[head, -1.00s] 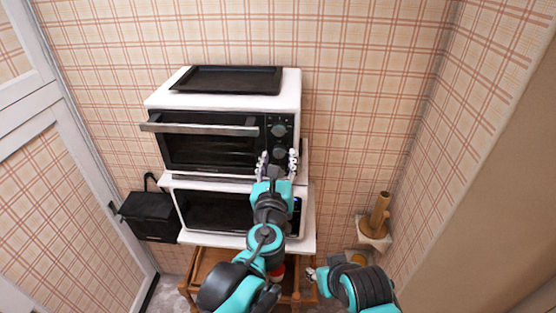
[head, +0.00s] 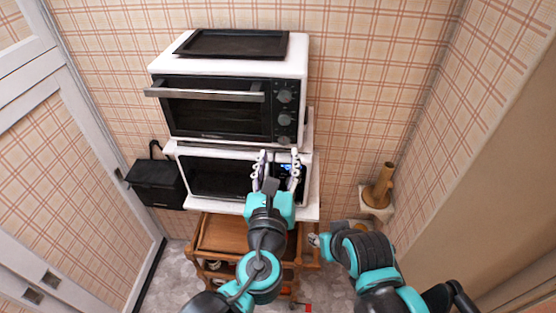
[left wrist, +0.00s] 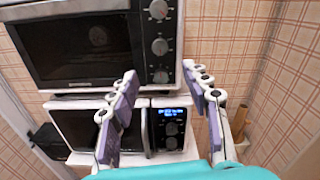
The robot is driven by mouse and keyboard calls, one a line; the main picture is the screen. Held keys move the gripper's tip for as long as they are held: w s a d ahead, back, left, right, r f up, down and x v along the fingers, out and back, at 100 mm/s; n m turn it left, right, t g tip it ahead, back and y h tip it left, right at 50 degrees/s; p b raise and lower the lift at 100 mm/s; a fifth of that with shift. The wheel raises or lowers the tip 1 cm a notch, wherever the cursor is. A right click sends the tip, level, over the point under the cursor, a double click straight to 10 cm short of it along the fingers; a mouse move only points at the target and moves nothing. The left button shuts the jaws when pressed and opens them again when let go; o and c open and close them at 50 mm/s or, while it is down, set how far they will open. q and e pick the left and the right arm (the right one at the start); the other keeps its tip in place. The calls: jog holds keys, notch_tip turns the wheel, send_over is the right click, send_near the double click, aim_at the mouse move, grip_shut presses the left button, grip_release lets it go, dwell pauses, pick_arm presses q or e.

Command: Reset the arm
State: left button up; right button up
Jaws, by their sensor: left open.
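My left gripper (head: 277,172) is open and empty in front of the right side of the white microwave (head: 216,178). Its two fingers stand apart on either side of the microwave's control panel in the head view. In the left wrist view, the open fingers (left wrist: 165,112) frame the microwave's blue display and knobs (left wrist: 170,125). I cannot tell whether the fingers touch anything. My right arm is at the lower right of the head view. A small part of what may be its gripper (head: 314,240) shows near the cart, too small to judge.
A toaster oven (head: 215,110) with a dark tray (head: 234,43) on top sits above the microwave. A black box (head: 156,184) hangs at the left. A wooden object (head: 381,187) stands on a small wall shelf at the right.

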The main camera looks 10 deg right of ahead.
pick_arm(q)
jog(key=shift+a, duration=0.1)
dwell(0.4)
jog(key=w+a+f+n+g+y+b, duration=0.1)
jog(key=a+f+n+g+y+b, duration=0.45)
jog(key=a+f+n, duration=1.15)
jog(key=s+a+f+n+g+b, duration=0.2)
jog(key=s+a+f+n+b, duration=0.25)
jog(key=f+n, duration=0.5)
jog(key=s+a+f+n+g+b, duration=0.35)
jog(key=s+f+n+b, duration=0.2)
jog(key=f+n, duration=0.35)
notch_tip(320, 180, down, 10)
jog(key=n+b, duration=0.1)
jog(key=b, duration=0.9)
jog(key=shift+r+t+h, duration=0.15)
jog(key=shift+t+h, duration=0.25)
jog(key=shift+h, duration=0.05)
jog(key=shift+n, duration=0.25)
